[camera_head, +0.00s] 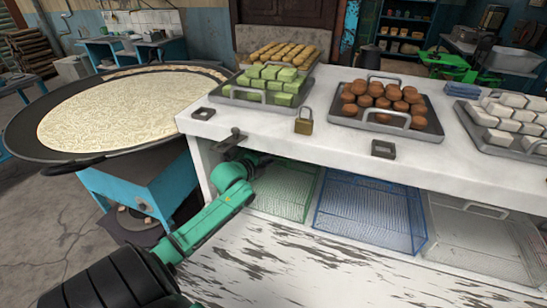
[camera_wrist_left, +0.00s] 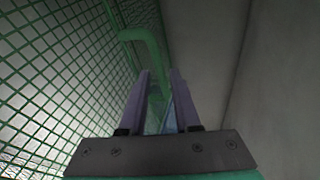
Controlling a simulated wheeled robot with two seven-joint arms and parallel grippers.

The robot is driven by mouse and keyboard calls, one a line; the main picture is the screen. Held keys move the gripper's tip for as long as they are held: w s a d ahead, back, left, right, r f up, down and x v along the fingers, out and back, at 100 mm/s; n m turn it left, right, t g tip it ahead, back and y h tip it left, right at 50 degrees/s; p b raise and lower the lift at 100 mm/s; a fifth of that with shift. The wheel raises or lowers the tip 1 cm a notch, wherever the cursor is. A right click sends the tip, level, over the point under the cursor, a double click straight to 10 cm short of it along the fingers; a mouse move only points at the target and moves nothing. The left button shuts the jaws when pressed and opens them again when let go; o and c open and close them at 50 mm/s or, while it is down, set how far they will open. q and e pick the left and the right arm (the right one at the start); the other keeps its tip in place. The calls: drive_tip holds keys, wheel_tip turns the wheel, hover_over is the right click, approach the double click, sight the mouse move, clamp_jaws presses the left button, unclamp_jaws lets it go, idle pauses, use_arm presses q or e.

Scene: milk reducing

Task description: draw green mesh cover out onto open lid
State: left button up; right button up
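The green mesh cover (camera_head: 287,190) is in the left bay under the white counter, beside the blue one. In the left wrist view its green mesh (camera_wrist_left: 65,75) fills the left side, with a green handle (camera_wrist_left: 142,35) ahead of my fingers. My left gripper (camera_wrist_left: 161,85) has its two fingers apart, with part of the handle showing in the gap; I cannot tell whether they touch it. The open lid (camera_head: 300,265), white with worn dark patches, lies in front of the bays.
A blue mesh cover (camera_head: 370,213) and a grey mesh cover (camera_head: 480,240) sit to the right under the counter (camera_head: 260,120). On top are trays of green, brown and white blocks and a padlock (camera_head: 304,122). A large round pan (camera_head: 20,130) stands left.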

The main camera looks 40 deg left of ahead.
sight(274, 157)
use_arm(q)
drive_tip(key=shift+x, duration=1.55)
clamp_jaws()
